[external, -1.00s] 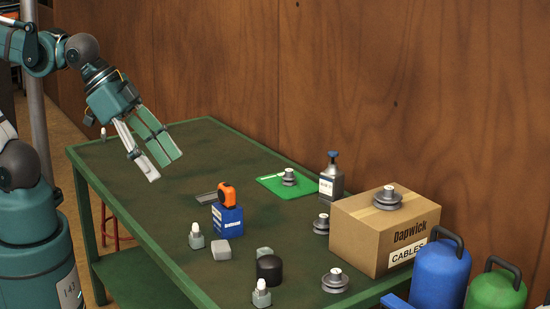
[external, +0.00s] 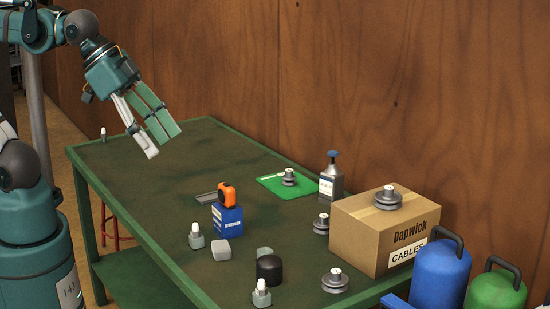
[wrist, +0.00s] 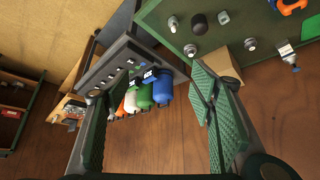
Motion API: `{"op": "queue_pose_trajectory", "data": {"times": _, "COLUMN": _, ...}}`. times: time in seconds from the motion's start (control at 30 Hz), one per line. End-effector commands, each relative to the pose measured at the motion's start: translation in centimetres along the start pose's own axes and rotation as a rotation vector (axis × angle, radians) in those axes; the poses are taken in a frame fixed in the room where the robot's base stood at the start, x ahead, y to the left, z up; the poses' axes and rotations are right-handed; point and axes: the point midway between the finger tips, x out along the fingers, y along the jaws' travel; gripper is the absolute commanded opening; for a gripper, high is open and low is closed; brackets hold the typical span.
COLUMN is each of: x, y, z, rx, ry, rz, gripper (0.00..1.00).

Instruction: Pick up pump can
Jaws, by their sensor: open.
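The pump can (external: 331,184) is a grey can with a white label and a blue pump top. It stands upright on the green table, between the green mat and the cardboard box. In the wrist view the pump can (wrist: 286,52) shows near the right edge. My gripper (external: 161,143) is open and empty, raised above the far left part of the table, well apart from the can. In the wrist view its two fingers (wrist: 150,92) are spread wide with nothing between them.
The cardboard box (external: 370,242) with a pulley on top stands right of the can. A pulley (external: 321,225) stands in front of it. The green mat (external: 272,186) carries another pulley. A blue box (external: 227,220) with an orange tape measure stands mid-table. The table's left part is mostly clear.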

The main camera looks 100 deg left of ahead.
Motion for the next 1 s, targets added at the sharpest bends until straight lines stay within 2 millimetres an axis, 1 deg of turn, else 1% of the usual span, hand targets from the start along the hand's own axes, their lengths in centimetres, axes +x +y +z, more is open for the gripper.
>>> {"op": "queue_pose_trajectory", "data": {"times": 0.27, "x": -0.2, "y": -1.2, "z": -2.4, "rx": -0.034, "ry": -0.022, "rz": -0.017, "gripper": 0.55}}
{"op": "queue_pose_trajectory", "data": {"times": 0.47, "x": -0.5, "y": -2.7, "z": -4.8, "rx": -0.07, "ry": -0.047, "rz": -0.034, "gripper": 0.55}}
{"op": "queue_pose_trajectory", "data": {"times": 0.77, "x": -0.5, "y": -6.1, "z": -10.0, "rx": -0.151, "ry": -0.1, "rz": -0.07, "gripper": 0.55}}
{"op": "queue_pose_trajectory", "data": {"times": 1.0, "x": -0.1, "y": -9.4, "z": -13.9, "rx": -0.217, "ry": -0.142, "rz": -0.098, "gripper": 0.55}}
